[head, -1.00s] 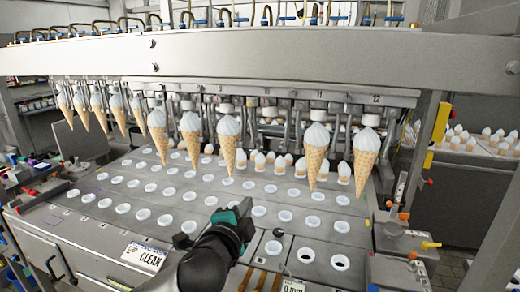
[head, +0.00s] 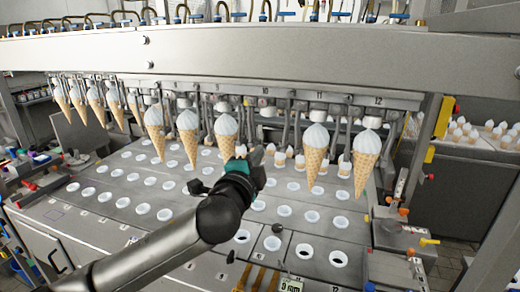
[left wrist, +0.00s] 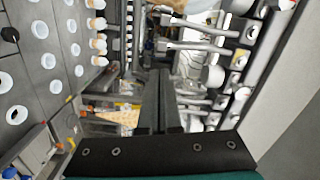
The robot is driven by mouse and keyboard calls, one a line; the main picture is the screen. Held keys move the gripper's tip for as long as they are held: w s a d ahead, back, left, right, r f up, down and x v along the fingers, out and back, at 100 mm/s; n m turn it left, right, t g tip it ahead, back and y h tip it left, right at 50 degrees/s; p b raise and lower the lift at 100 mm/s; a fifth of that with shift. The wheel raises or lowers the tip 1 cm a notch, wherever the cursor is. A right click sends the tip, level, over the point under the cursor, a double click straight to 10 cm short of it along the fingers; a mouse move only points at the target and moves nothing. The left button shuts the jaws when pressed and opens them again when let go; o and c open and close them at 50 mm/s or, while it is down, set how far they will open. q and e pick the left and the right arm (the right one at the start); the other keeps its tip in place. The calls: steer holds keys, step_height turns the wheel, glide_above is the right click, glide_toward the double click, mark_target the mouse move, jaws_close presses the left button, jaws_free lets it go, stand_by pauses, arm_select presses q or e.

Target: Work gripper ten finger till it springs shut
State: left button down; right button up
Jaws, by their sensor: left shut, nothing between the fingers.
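The row of cone grippers hangs under the machine's beam, with number plates on it. Gripper ten (head: 267,106) is at the plate marked 10, and no cone hangs below it. My left gripper (head: 256,154) is just below and in front of it, pointing up toward the row. Its two dark fingers (left wrist: 160,100) are together and empty in the left wrist view. There, several metal gripper fingers (left wrist: 205,47) reach in from the right, apart from my fingertips as far as I can tell. Which of them belongs to gripper ten I cannot tell. My right gripper is not in view.
A filled cone (head: 226,135) hangs just left of the gap, and another cone (head: 316,155) hangs to its right. The steel deck (head: 110,215) below has rows of white-rimmed holes. A yellow post (head: 437,135) stands at the right.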

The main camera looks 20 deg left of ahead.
arm_select(q)
steer(key=shift+w, duration=1.1)
